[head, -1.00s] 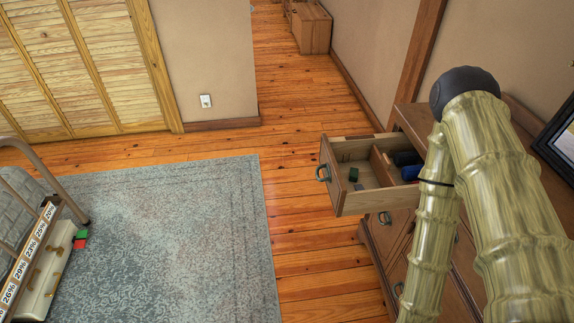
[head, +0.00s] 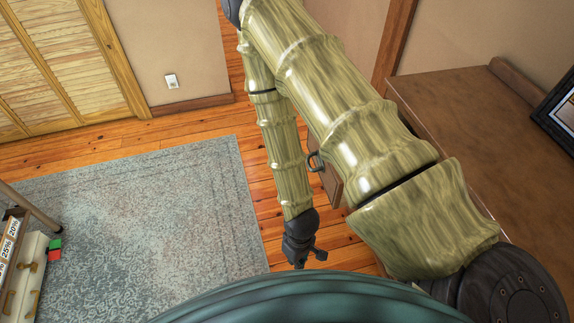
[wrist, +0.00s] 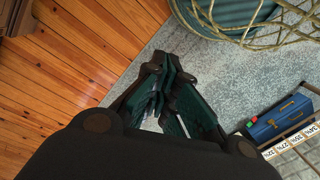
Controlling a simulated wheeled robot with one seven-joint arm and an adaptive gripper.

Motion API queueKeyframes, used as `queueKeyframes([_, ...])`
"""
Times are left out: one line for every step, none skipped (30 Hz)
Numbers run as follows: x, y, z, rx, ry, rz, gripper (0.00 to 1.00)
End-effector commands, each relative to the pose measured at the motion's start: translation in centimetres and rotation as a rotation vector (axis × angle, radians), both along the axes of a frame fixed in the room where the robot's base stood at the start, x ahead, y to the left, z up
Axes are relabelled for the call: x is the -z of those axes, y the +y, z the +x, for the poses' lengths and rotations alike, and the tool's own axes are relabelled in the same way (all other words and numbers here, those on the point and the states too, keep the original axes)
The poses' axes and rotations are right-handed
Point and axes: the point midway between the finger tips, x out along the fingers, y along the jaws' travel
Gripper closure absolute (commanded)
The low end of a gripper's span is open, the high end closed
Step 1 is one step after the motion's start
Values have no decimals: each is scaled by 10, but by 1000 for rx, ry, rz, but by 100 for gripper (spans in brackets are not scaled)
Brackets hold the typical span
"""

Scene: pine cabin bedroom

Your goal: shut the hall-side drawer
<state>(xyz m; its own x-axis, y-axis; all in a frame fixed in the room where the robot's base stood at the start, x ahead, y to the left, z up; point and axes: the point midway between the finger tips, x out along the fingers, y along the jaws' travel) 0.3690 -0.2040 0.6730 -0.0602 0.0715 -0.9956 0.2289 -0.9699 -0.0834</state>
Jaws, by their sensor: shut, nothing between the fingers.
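The hall-side drawer (head: 333,187) is at the far end of the dresser (head: 455,130) in the head view. Its wooden front and dark ring handle (head: 315,161) stick out to the left of the dresser. My arm hides most of the drawer, so its inside and how far out it is do not show. My gripper (head: 314,256) is low over the floor, nearer than the drawer front and apart from it, pointing down. In the wrist view its fingers (wrist: 164,66) are together and empty, over the rug's edge.
A framed picture (head: 558,110) stands on the dresser top at right. The blue-grey rug (head: 140,220) and wood floor (head: 190,125) are open at left. A rack with percent labels (head: 8,250) is at far left. The wrist view shows a blue toolbox (wrist: 282,118) by it.

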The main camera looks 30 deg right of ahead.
Motion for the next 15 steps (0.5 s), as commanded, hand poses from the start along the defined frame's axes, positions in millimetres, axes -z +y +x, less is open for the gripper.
queueKeyframes([-2, 4, 23, -79, -1, 9, 100])
queueKeyframes([-6, 6, 33, -127, 6, 11, 100])
queueKeyframes([-10, 8, 47, -194, 14, 12, 100])
queueKeyframes([-15, 9, 57, -245, 22, 12, 100])
queueKeyframes([-20, 9, 68, -295, 27, 8, 100])
queueKeyframes([-27, 9, 81, -361, 37, 2, 100])
queueKeyframes([-32, 9, 91, -411, 44, -6, 100])
queueKeyframes([-39, 7, 101, -460, 52, -15, 100])
queueKeyframes([-48, 5, 115, -526, 62, -31, 100])
queueKeyframes([-55, 3, 125, -574, 71, -45, 100])
queueKeyframes([-63, 1, 136, -622, 80, -60, 100])
queueKeyframes([-74, -3, 149, -684, 92, -84, 100])
queueKeyframes([-84, -6, 160, -729, 101, -104, 100])
queueKeyframes([-93, -9, 170, -773, 113, -125, 100])
queueKeyframes([-106, -14, 183, -827, 128, -153, 100])
